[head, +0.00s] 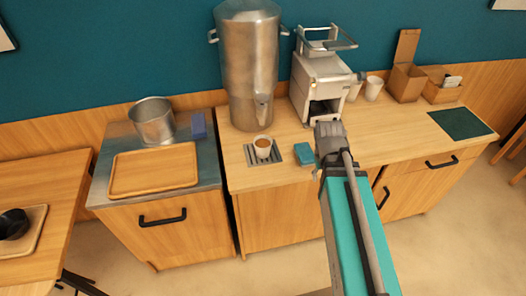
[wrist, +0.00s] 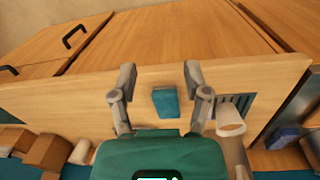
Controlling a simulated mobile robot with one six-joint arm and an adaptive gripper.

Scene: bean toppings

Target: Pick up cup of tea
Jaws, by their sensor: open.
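The cup of tea (head: 263,147) is white with brown liquid and stands upright on a dark slatted drip tray (head: 250,157), in front of the metal urn. In the head view my fingers are not clearly visible.
The tall metal urn (head: 247,65) stands behind the cup, with a coffee machine (head: 319,75) to its right. White cups (head: 373,88) and cardboard boxes (head: 406,83) stand farther right. A metal pot (head: 153,120) and wooden tray (head: 155,170) are left. The counter right of centre is fairly clear.

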